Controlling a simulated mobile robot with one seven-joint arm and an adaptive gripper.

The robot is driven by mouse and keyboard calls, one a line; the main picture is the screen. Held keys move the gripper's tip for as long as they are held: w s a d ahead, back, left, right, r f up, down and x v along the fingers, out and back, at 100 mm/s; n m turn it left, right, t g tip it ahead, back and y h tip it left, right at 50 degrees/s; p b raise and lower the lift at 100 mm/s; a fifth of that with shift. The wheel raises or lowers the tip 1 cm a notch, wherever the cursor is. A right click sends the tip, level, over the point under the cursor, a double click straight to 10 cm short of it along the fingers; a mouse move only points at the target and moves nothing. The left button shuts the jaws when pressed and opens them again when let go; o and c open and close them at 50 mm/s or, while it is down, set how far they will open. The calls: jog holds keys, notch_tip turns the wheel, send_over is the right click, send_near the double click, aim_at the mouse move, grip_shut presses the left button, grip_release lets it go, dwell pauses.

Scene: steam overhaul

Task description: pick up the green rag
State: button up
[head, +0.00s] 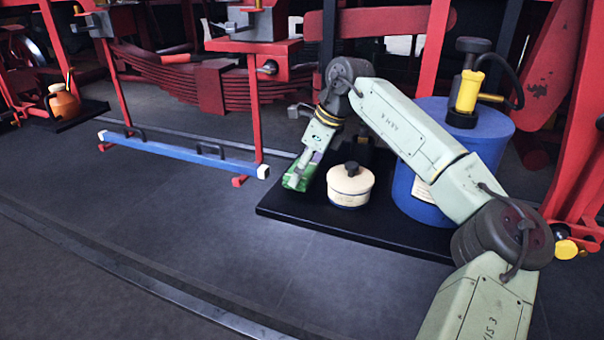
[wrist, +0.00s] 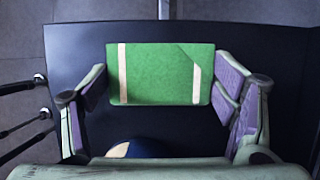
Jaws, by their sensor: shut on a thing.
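The green rag (head: 291,181) is at the tip of my gripper (head: 303,170) in the head view, over the left end of a black board. In the wrist view the rag (wrist: 155,75) is a flat green rectangle with two pale stripes. My gripper's purple-padded fingers stand at its left and right edges, shut on it. Dark board surface shows around the rag. I cannot tell whether the rag touches the board.
A cream tin with a black knob (head: 350,187) stands on the black board (head: 300,211), just right of my gripper. A blue drum with a yellow-handled pump (head: 478,140) stands behind my arm. A blue bar (head: 180,152) lies left. The floor in front is clear.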

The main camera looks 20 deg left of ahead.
jog(key=shift+r+b, duration=0.4)
jog(key=shift+r, duration=0.5)
jog(key=shift+s+a+r+b, duration=0.1)
jog(key=shift+s+r+b, duration=0.1)
jog(key=shift+r, duration=0.2)
jog(key=shift+s+r+b, duration=0.1)
jog(key=shift+r+b, duration=0.1)
jog(key=shift+r, duration=0.2)
jog(key=s+a+r+b, duration=0.1)
jog(key=s+a+b, duration=0.2)
jog(key=s, duration=1.2)
jog(key=shift+a+r+b, duration=0.15)
jog(key=shift+r+b, duration=0.15)
jog(key=shift+b, duration=0.45)
jog(key=o, duration=0.6)
jog(key=c, duration=0.5)
